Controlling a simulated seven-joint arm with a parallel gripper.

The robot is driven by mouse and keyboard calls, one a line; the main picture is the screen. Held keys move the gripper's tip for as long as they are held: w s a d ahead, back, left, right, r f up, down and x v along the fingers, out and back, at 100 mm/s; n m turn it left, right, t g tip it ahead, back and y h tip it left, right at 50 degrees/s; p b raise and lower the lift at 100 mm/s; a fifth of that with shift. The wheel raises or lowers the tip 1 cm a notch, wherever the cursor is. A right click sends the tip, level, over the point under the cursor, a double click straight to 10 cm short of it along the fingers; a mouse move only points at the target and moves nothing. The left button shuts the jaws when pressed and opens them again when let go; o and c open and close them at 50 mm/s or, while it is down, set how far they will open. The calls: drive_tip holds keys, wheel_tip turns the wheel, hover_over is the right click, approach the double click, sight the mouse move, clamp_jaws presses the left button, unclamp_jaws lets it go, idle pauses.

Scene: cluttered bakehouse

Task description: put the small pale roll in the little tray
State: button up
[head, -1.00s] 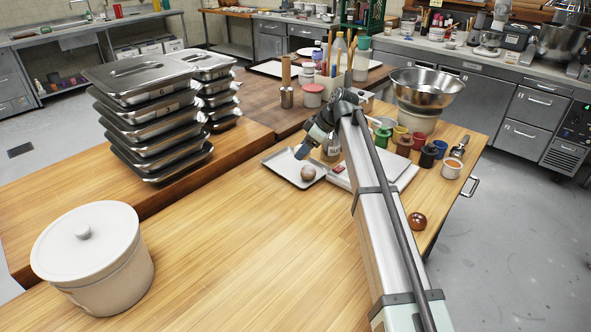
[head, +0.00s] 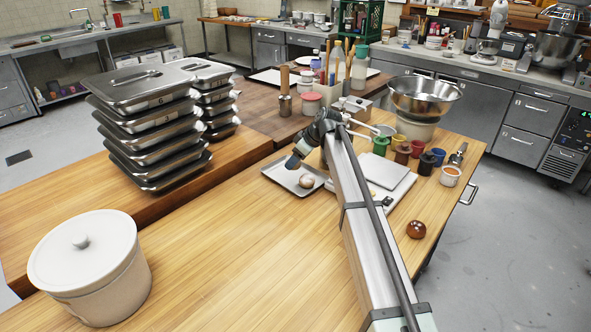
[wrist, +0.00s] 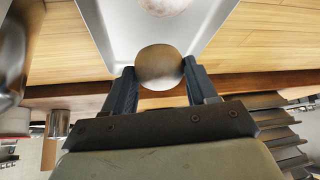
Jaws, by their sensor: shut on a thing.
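My gripper (wrist: 160,85) is shut on a small round roll (wrist: 160,67), held between both fingertips in the wrist view. It looks tan and lies in shade. In the head view my gripper (head: 293,162) is over the far left part of the little metal tray, and the held roll is hidden there. The little tray (head: 282,179) lies on the wooden table and also shows in the wrist view (wrist: 108,18). Another pale brownish round roll (head: 306,181) rests in the tray, towards its right side. I cannot tell the held roll's height above the tray.
A pale board (head: 392,170), several coloured cups (head: 403,152) and a steel bowl (head: 422,95) stand right of the tray. Stacked lidded pans (head: 150,125) stand left. A glossy brown bun (head: 415,229) lies near the right edge. The front table is clear beside a lidded crock (head: 95,275).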

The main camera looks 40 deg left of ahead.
sight(300, 163)
drive_tip(key=shift+f, duration=1.95)
drive_tip(key=shift+f, duration=0.1)
drive_tip(key=o, duration=0.8)
drive_tip(key=v, duration=1.2)
